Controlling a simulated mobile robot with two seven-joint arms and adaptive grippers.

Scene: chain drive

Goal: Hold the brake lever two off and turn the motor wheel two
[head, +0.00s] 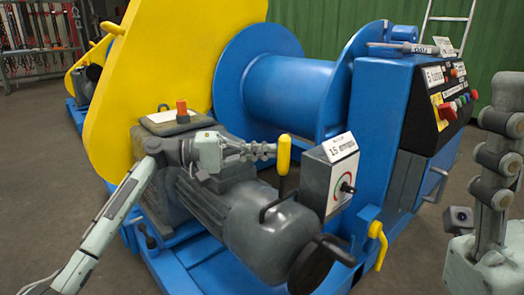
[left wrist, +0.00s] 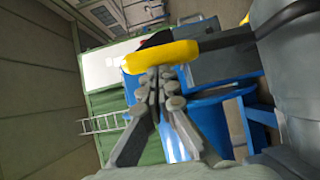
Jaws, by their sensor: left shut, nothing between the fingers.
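The brake lever with a yellow grip (head: 283,155) stands upright on a bent black rod above the grey motor (head: 265,235). It also crosses the left wrist view as a yellow bar (left wrist: 170,53). No number shows on it. The dark motor wheel (head: 315,265) is at the motor's near end. My left gripper (head: 273,151) is shut and empty, its tips just left of the yellow grip. In the left wrist view its fingertips (left wrist: 160,82) are close to the grip; I cannot tell whether they touch. My right gripper (head: 506,92) points up at the right edge, its finger gap hidden.
A grey dial box (head: 333,180) stands right of the lever. A blue drum (head: 285,92), a yellow guard (head: 150,65) and a control console (head: 450,95) surround the motor. Another yellow handle (head: 378,243) is low on the frame. Floor is clear at the left front.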

